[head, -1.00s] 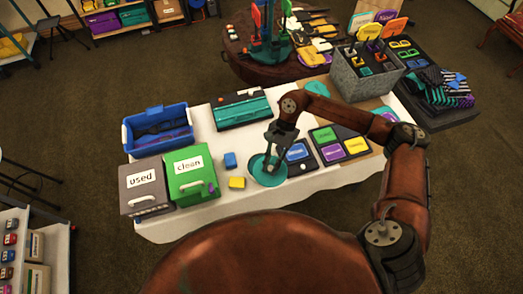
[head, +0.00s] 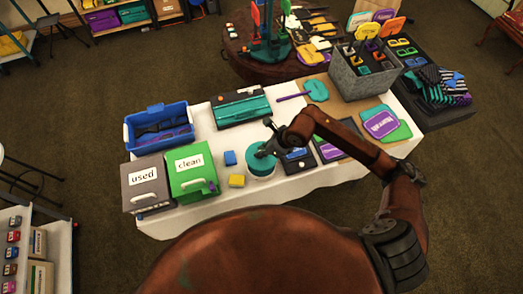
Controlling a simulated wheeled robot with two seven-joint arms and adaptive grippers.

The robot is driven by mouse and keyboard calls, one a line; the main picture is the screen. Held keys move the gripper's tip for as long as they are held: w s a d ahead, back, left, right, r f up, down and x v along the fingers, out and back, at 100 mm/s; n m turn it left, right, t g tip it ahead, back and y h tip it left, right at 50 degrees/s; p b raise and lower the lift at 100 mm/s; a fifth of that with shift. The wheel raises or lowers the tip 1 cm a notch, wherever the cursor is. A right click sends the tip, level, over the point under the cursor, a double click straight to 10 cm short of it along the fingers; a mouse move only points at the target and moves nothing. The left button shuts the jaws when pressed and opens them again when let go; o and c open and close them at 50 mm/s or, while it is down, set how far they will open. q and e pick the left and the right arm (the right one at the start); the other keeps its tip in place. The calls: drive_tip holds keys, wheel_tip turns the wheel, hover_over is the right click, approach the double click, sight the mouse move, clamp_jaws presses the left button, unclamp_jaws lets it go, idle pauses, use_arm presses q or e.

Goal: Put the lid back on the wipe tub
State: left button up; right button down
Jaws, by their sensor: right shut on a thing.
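The wipe tub (head: 262,176) stands near the front edge of the white-covered table, between the yellow block and the dark sign boards. Only a pale strip of its lower side shows. The round teal lid (head: 257,164) is over the tub's top and looks roughly level. I cannot tell whether it is fully seated. My right gripper (head: 266,151) reaches in from the right and is shut on the lid from above, hiding part of its far right side. My left gripper is out of view.
The green "clean" box (head: 194,181), grey "used" box (head: 143,190) and blue crate (head: 126,138) stand further left. A teal tray (head: 240,112) is behind.

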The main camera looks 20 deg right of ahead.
sight(262, 159)
drive_tip(key=shift+f+b, duration=1.3)
drive_tip(key=shift+f, duration=0.95)
drive_tip(key=shift+f+b, duration=0.6)
drive_tip(key=shift+f, duration=0.25)
drive_tip(key=shift+r, duration=0.1)
idle(0.4)
drive_tip(key=c, duration=1.7)
unclamp_jaws()
drive_tip(key=shift+c, duration=0.2)
drive_tip(key=shift+f, duration=0.2)
